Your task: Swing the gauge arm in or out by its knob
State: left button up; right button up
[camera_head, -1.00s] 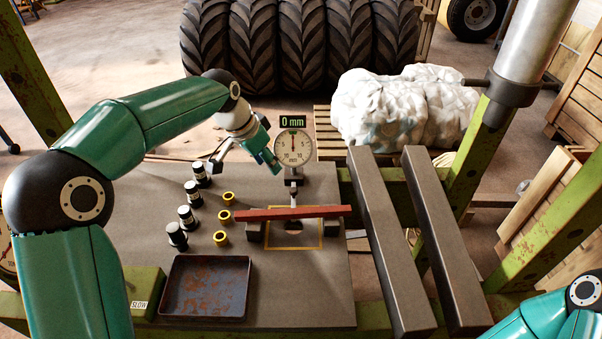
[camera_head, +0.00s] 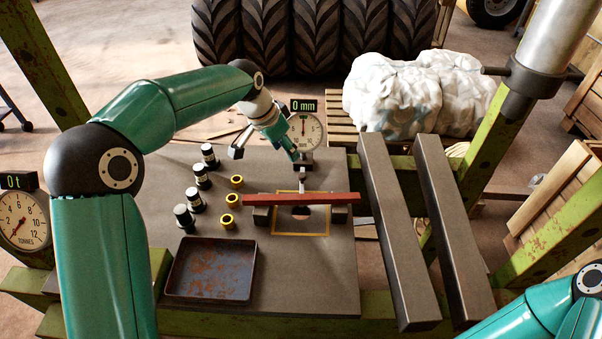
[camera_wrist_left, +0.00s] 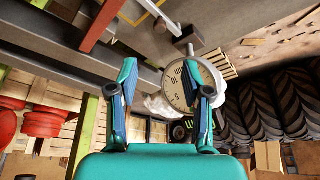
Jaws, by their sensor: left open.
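The dial gauge (camera_head: 308,130) stands behind the red bar (camera_head: 285,199), with a "0 mm" display (camera_head: 303,105) on top. Its stem (camera_head: 302,176) comes down at the bar. My left gripper (camera_head: 265,153) is open and empty at the left of the dial, one finger overlapping the dial's lower left edge in the head view. In the left wrist view, the dial (camera_wrist_left: 183,88) shows beyond and partly between my open fingers (camera_wrist_left: 167,82), with a grey block (camera_wrist_left: 188,36) above it. I cannot make out the knob for certain. My right gripper is out of view.
Several black-and-white cylinders (camera_head: 196,201) and yellow rings (camera_head: 232,200) stand on the plate left of the bar. A rusty tray (camera_head: 176,285) sits in front. Two steel beams (camera_head: 395,240) lie at the right. A tonnes gauge (camera_head: 21,219) is at far left.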

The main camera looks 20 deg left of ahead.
aim_at(302, 175)
pick_arm(q)
jog(key=x, duration=1.3)
jog(key=shift+w+f, duration=0.25)
jog(key=shift+f, duration=0.05)
grip_shut()
